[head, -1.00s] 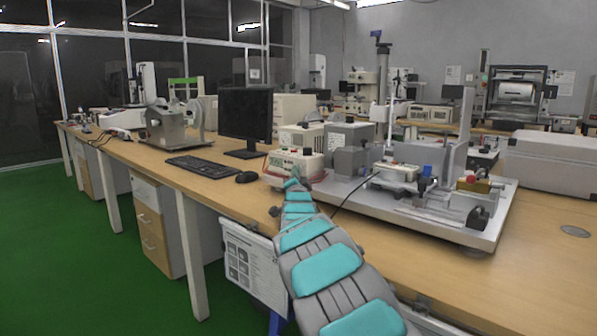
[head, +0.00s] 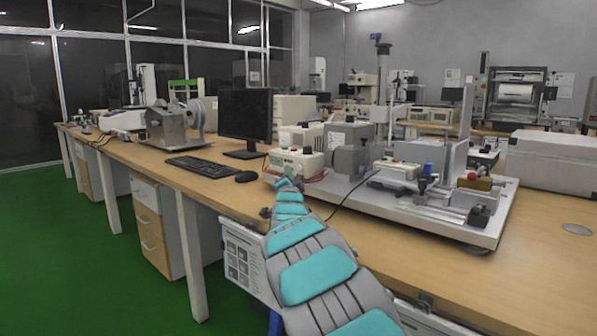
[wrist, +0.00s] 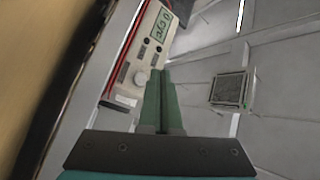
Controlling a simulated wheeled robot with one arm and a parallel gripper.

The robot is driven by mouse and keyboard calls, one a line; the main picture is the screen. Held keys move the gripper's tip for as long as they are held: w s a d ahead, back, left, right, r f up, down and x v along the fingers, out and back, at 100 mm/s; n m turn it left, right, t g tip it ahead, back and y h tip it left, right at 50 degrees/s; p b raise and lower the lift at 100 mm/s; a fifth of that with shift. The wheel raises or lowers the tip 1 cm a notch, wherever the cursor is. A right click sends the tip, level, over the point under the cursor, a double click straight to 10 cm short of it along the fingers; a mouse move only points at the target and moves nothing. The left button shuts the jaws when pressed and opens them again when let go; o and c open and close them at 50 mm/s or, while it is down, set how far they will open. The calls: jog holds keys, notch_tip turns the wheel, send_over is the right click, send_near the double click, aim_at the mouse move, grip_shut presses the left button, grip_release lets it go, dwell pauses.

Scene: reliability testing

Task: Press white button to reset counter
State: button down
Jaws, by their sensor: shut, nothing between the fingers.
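The beige counter box (wrist: 132,75) lies slantwise in the upper left of the wrist view, with a small greenish display (wrist: 162,25) that seems to read 3/30. A round white button (wrist: 140,79) and dark round buttons (wrist: 146,40) are on its face. My gripper (wrist: 160,70) is shut and empty, its tips just right of the white button in the picture; I cannot tell whether they touch the box. In the head view the box (head: 296,161) stands on the bench at the end of my arm, which hides my gripper and part of its front.
A grey test rig (head: 420,190) on a metal plate stands right of the box. A monitor (head: 245,117), keyboard (head: 200,166) and mouse (head: 246,177) are to the left. Red wires (wrist: 128,40) run along the box. The bench's right front is clear.

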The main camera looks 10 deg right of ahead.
jog(key=s+a, duration=0.2)
jog(key=shift+a+b, duration=0.3)
dwell(0.6)
